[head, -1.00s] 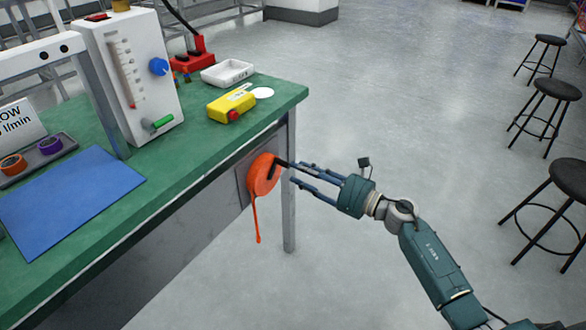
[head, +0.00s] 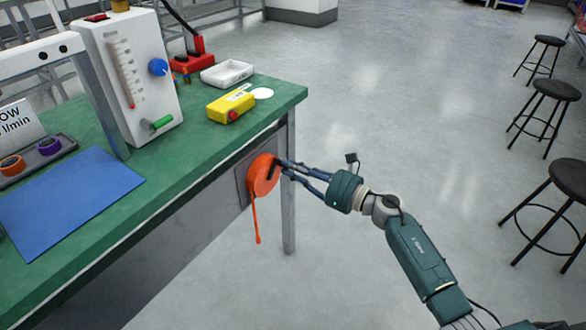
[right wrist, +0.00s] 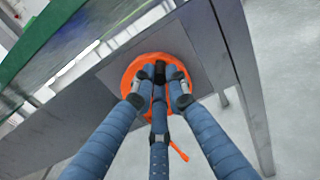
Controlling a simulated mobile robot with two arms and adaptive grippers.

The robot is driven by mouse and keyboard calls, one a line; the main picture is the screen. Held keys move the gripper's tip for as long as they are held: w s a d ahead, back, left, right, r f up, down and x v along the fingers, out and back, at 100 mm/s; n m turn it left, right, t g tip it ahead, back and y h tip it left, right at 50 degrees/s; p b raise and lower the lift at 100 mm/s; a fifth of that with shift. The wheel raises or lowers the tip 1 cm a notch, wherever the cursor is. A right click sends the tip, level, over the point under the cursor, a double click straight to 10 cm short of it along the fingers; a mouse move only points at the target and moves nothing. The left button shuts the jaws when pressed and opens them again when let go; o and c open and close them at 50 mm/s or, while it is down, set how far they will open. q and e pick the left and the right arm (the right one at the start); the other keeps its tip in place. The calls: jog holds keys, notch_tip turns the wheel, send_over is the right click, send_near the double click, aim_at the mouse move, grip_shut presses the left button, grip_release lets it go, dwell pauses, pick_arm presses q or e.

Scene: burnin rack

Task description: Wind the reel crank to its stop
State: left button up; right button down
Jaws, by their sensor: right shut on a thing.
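An orange reel (head: 263,176) is mounted on a grey plate on the side of the bench, below the green top. An orange cord (head: 256,222) hangs down from it. The black crank (head: 274,168) is on the reel's face. My right gripper (head: 281,166) comes in from the right and is shut on the crank's handle. In the right wrist view, its blue fingers (right wrist: 160,82) close around the black handle in front of the orange reel (right wrist: 131,78); they hide much of the crank. My left gripper is not in view.
The green bench top (head: 190,155) holds a blue mat (head: 70,200), a white flow meter (head: 130,75), a yellow box (head: 230,104) and a white tray (head: 227,73). A bench leg (head: 289,200) stands close to the reel. Black stools (head: 557,90) stand far right; the floor between is clear.

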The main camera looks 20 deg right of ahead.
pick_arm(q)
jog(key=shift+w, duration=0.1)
pick_arm(e)
jog(key=shift+d+f+m, duration=0.1)
jog(key=shift+m, duration=0.2)
